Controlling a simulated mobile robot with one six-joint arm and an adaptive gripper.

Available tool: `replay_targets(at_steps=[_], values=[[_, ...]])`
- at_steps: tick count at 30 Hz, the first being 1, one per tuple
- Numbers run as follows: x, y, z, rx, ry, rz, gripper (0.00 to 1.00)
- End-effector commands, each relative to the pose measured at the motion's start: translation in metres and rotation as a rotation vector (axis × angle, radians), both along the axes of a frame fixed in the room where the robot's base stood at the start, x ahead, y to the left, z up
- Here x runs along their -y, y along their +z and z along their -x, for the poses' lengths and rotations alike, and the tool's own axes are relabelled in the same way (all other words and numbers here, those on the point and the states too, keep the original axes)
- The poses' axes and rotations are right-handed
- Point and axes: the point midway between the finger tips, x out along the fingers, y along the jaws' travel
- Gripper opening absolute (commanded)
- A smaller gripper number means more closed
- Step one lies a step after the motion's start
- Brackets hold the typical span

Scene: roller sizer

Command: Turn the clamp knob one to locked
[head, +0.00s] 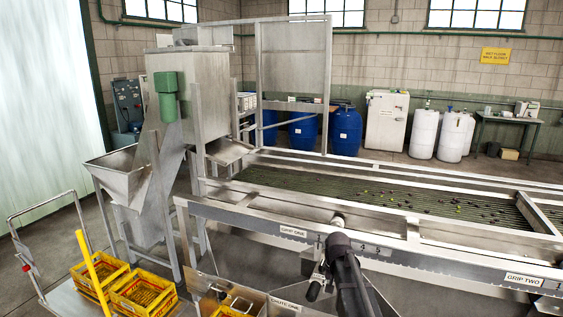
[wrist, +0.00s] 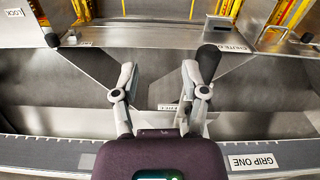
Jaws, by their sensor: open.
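In the wrist view my gripper (wrist: 158,72) is open, its two pale fingers spread over a grey sloping metal surface with nothing between them. A dark, round-ended handle (wrist: 208,62) stands close against the right finger; I cannot tell whether they touch. A small black knob (wrist: 52,40) sits on the metal edge at the upper left, near a LOCK label (wrist: 13,13), apart from the fingers. Another dark knob (wrist: 307,38) shows at the right edge. No label naming clamp knob one is readable, so I cannot tell which it is, nor its setting.
A GRIP ONE label (wrist: 252,161) is on the near rail, and a CHUTE ONE label (wrist: 228,46) is by the handle. In the head view the sizer's metal frame (head: 240,213) runs along my arm. Yellow crates (head: 143,292) stand at the lower left.

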Motion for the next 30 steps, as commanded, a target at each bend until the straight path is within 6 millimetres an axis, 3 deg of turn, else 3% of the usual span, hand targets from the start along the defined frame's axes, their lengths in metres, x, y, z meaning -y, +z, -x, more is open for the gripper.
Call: replay_targets(at_steps=[12,15,21,30], values=[[0.001,-0.046,0.138,0.000,0.196,0.000,0.57],[0.001,-0.054,0.164,0.000,0.240,0.000,0.57],[0.001,-0.061,0.191,0.000,0.291,0.000,0.57],[0.001,-0.061,0.193,0.000,0.300,0.000,0.57]])
